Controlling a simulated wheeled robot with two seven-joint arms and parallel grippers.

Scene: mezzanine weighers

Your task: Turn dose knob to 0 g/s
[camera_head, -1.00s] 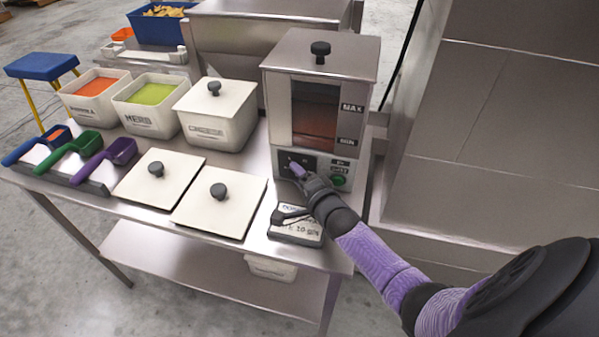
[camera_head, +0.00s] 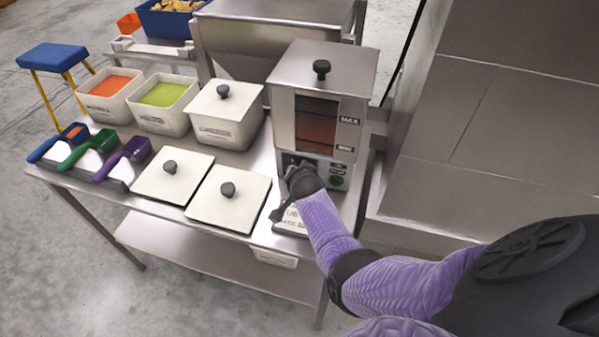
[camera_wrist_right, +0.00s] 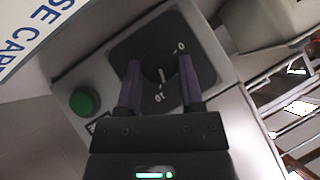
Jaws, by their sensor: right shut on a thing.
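The dose machine (camera_head: 321,72) is a steel box with a clear window, standing at the right end of the table. Its dose knob (camera_wrist_right: 157,73) is dark, on a black dial plate (camera_wrist_right: 185,40) marked 0 and 10 in the right wrist view. A light pointer line shows on the knob, between the two marks. My right gripper (camera_wrist_right: 159,80) has its purple fingers on either side of the knob and is shut on it. In the head view my right gripper (camera_head: 296,174) hides the knob. My left gripper is not in view.
A green button (camera_wrist_right: 84,101) sits beside the dial. Two white lids (camera_head: 228,205) (camera_head: 172,182) and several scoops lie left. White bins (camera_head: 224,118) stand behind them.

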